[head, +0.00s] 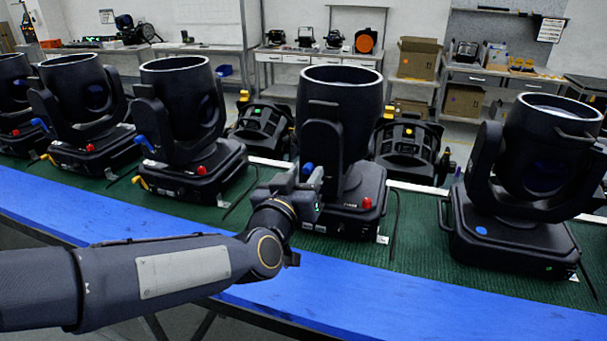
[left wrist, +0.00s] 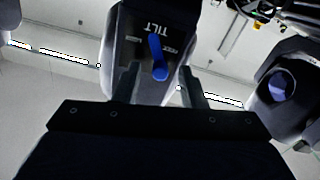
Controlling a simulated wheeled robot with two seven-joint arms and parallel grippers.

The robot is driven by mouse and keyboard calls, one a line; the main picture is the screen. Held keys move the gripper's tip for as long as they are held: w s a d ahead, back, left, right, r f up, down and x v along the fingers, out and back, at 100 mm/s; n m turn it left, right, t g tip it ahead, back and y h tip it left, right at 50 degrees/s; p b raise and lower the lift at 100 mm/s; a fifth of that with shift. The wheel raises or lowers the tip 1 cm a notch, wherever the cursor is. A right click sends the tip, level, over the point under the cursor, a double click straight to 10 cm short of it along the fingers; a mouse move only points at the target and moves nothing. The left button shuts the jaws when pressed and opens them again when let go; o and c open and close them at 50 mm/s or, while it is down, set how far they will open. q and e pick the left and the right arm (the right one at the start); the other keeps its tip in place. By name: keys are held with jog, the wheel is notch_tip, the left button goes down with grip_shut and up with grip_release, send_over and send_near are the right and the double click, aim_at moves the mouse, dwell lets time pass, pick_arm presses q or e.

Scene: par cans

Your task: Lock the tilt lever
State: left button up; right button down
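The par can (head: 340,110) in the middle of the row stands upright on its base. Its blue tilt lever (head: 308,168) sits low on the yoke's left side. In the left wrist view the lever (left wrist: 158,58) lies slightly slanted on a dark plate with white TILT lettering. My left gripper (head: 305,182) is at that side of the yoke. The left wrist view shows its two fingers (left wrist: 159,76) apart, one on each side of the lever's lower end. I cannot tell whether either finger touches it. My right gripper is not in view.
More par cans stand on the green mat (head: 340,248), some with blue levers, such as the left neighbour's (head: 143,142). Another can (head: 540,150) is at the right. The blue table edge (head: 400,300) runs along the front. Dark fixtures (head: 408,145) stand behind the row.

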pick_arm(q)
jog(key=shift+w+d, duration=0.1)
jog(key=shift+w, duration=0.25)
grip_shut()
